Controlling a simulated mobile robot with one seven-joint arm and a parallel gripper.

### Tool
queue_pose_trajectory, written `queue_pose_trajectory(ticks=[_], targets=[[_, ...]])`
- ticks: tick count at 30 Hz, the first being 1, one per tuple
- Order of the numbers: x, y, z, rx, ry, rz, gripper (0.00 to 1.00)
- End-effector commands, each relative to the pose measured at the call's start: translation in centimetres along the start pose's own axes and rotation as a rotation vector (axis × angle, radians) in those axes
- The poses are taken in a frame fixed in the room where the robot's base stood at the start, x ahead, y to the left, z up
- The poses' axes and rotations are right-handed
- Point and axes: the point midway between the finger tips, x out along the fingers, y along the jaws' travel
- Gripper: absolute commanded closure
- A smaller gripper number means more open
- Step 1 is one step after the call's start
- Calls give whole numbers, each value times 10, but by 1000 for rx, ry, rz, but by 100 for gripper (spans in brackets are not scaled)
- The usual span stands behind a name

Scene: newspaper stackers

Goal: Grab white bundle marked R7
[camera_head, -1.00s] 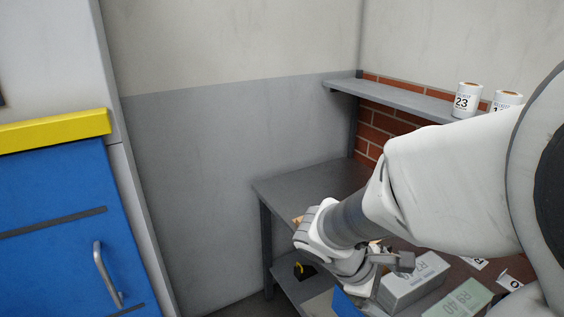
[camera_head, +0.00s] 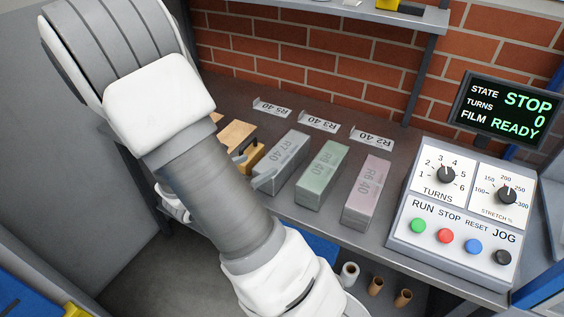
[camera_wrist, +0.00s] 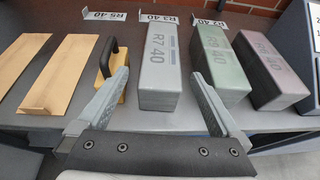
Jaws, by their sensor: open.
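The white bundle marked R7 (camera_head: 289,153) is a pale grey-white block lying on the grey table, left of the green bundle (camera_head: 323,173). In the wrist view, R7 (camera_wrist: 160,72) is upper middle, its label reading R7 40. My gripper (camera_wrist: 158,80) is open and empty, its fingers at either side of R7's near part in the picture. I cannot tell whether they are at its height. The right fingertip overlaps the gap toward the green bundle (camera_wrist: 222,68). In the head view my arm hides most of the gripper; a fingertip shows beside R7's near end.
A pink bundle (camera_head: 368,190) lies right of the green one. A tan block with a black handle (camera_wrist: 110,85) is close left of R7. Label plates (camera_head: 318,122) stand behind. A control panel (camera_head: 455,215) stands at the right. Flat tan sheets (camera_wrist: 62,72) lie left.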

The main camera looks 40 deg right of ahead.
Motion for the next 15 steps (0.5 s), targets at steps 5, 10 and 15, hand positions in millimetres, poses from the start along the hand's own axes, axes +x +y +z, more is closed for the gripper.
queue_pose_trajectory(ticks=[5,10,15], targets=[[40,-1,-2,1,-1,-4,0],[63,0,-1,0,0,-2,0],[72,-1,-1,1,1,-1,0]])
